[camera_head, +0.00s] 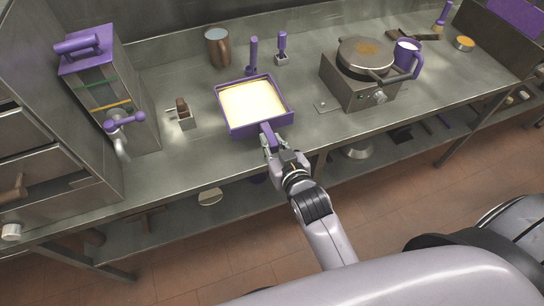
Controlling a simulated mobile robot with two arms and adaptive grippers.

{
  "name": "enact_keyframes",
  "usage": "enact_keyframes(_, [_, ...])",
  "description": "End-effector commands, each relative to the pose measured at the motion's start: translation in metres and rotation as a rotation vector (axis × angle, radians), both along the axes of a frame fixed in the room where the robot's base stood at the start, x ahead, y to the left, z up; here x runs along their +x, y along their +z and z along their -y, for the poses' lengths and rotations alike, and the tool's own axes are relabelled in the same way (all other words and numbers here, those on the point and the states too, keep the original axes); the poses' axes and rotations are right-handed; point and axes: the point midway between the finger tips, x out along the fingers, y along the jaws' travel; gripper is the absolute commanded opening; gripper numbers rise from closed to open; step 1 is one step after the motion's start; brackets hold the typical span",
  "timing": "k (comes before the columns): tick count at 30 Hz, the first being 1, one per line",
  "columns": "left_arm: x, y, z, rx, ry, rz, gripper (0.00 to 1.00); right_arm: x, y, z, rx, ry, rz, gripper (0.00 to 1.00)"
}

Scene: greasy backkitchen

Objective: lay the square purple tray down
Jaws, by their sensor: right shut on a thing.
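The square purple tray (285,117) has low purple walls, a short purple handle and a pale yellow layer inside. It is over the steel counter (180,165), near the front edge at the middle. I cannot tell whether its base touches the counter. My right gripper (269,143) is shut on the tray's handle, at the tray's front side. The gripper's fingers hide part of the handle. My left gripper is not in view.
A purple-lidded steel dispenser (105,85) stands at the left. A copper mug (218,48) and small purple-handled tools (282,45) are behind the tray. A round griddle (362,60) and purple jug (407,58) stand at the right. Counter between tray and griddle is mostly clear.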

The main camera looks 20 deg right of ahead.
Motion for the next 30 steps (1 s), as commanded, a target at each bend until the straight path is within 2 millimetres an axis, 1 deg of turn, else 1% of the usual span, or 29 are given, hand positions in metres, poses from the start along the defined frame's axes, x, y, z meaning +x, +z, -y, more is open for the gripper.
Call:
enact_keyframes(1, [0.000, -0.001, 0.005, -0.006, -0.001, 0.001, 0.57, 0.000, -0.012, 0.000, 0.000, 0.000, -0.001, 0.00])
enact_keyframes(3, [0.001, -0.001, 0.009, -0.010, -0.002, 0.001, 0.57, 0.000, -0.023, 0.000, 0.001, -0.001, -0.001, 0.00])
enact_keyframes(8, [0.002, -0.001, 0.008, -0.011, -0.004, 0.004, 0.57, 0.000, -0.036, 0.000, 0.003, -0.001, 0.003, 0.00])
enact_keyframes(15, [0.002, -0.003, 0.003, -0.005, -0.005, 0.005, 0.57, 0.000, -0.068, 0.000, 0.001, -0.001, 0.002, 0.00])
enact_keyframes(18, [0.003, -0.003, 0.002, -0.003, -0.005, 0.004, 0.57, 0.001, -0.073, 0.000, 0.001, -0.001, 0.003, 0.00])
enact_keyframes(25, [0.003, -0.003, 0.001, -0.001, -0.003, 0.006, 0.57, 0.000, -0.073, 0.000, 0.001, 0.000, 0.004, 0.00])
enact_keyframes(28, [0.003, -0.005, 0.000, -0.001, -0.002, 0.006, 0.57, 0.000, -0.076, 0.000, 0.001, 0.000, 0.003, 0.00])
enact_keyframes(29, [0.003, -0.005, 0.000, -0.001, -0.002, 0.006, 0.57, 0.000, -0.076, 0.000, 0.001, 0.000, 0.002, 0.20])
enact_keyframes(30, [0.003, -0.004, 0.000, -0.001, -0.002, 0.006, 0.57, 0.000, -0.076, 0.000, 0.001, 0.000, 0.002, 0.23])
